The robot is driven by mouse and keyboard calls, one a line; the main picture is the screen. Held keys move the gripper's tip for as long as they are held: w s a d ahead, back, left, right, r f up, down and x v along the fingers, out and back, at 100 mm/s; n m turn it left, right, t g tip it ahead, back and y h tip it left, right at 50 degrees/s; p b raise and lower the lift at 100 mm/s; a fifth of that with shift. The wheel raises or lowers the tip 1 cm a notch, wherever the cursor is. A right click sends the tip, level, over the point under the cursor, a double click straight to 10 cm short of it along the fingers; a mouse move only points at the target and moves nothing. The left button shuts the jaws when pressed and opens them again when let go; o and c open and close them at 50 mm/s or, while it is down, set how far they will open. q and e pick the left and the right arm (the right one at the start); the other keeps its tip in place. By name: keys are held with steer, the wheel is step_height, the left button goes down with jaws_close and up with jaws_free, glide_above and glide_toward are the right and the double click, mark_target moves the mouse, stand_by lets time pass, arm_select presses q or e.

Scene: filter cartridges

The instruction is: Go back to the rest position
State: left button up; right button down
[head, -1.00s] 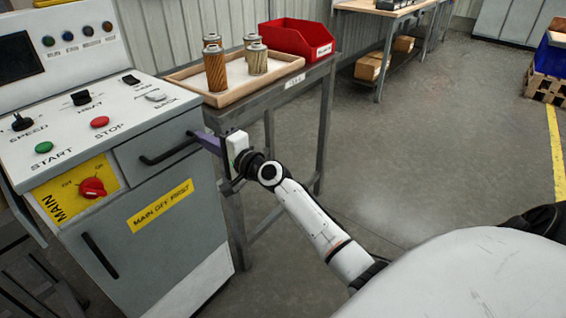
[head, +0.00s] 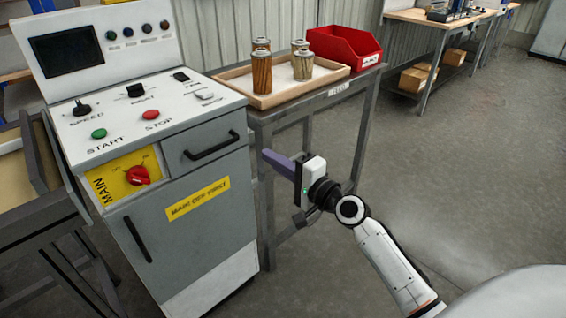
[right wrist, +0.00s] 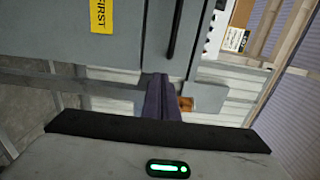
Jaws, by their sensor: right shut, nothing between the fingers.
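My right gripper (head: 268,156) is in front of the side table, just right of the machine's drawer handle and apart from it. Its purple fingers are closed together with nothing between them. In the right wrist view the shut fingers (right wrist: 160,98) point toward the grey machine front. The grey machine (head: 200,235) has a closed drawer with a black handle (head: 212,145). My left gripper is not in view.
A side table (head: 262,115) holds a wooden tray (head: 235,85) with several filter cartridges and a red bin (head: 345,47). The machine has a red MAIN switch (head: 138,175) on a yellow plate. Open floor (head: 470,150) lies to the right.

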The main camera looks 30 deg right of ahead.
arm_select(q)
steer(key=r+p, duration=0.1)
steer(key=p, duration=0.2)
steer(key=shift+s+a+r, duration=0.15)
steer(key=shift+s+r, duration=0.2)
arm_select(e)
steer(key=s+a+f+n+g, duration=0.3)
steer(key=s+a+f+n, duration=0.2)
steer(key=s+f, duration=0.3)
steer(key=s+a+f+n+g, duration=0.3)
steer(key=s+a+f+n, duration=0.3)
steer(key=s, duration=0.6)
steer(key=s+a+f+n+g, duration=0.3)
steer(key=s+a+f+n, duration=0.2)
steer(key=s+f+n, duration=0.2)
steer(key=s+f, duration=0.2)
steer(key=s, duration=0.1)
steer(key=shift+a+f+h, duration=0.2)
steer(key=shift+f+h, duration=0.1)
steer(key=shift+f, duration=0.1)
